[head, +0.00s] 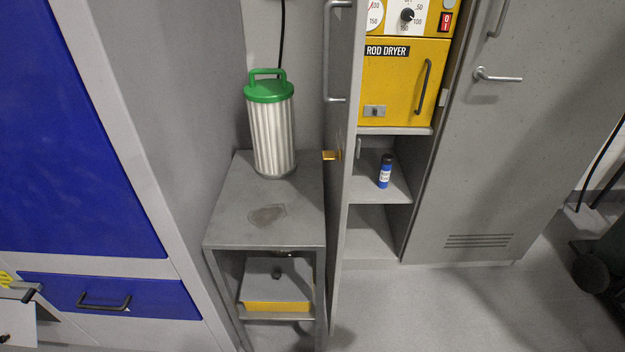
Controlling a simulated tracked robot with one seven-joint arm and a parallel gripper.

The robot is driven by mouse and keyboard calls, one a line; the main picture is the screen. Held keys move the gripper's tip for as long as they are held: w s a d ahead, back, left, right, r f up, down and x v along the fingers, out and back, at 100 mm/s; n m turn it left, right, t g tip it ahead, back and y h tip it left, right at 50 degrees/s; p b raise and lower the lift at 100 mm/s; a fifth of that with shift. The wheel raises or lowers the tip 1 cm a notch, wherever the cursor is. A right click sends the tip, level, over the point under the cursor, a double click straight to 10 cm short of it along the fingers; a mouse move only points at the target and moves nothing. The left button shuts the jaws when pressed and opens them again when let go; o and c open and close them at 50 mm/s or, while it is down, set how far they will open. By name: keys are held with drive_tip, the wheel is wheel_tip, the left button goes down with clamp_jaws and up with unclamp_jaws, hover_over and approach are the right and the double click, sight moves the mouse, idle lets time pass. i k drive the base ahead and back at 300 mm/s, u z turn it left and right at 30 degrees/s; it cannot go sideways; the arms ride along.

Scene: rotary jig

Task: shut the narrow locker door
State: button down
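The narrow locker door (343,200) is grey and stands wide open, swung out toward me and seen nearly edge-on. A long bar handle (328,50) is on its left face, and a small brass-coloured piece (331,155) sticks out lower on that side. The locker behind it is open to the right of the door. It holds a yellow rod dryer (400,85), a shelf (395,131) and a small blue bottle (385,172) lower down. My gripper is not in view.
A grey stand (230,225) is close left of the door, with a green-topped filter cartridge (272,125) on it. A wider closed locker door (500,160) is at the right. Floor (430,305) in front of the lockers is clear. A dark wheeled object (595,270) is at far right.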

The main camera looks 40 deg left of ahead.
sight(345, 21)
drive_tip(key=k, duration=0.8)
drive_tip(key=u, duration=1.35)
drive_tip(key=i, duration=1.5)
drive_tip(key=k, duration=1)
drive_tip(key=u, duration=0.15)
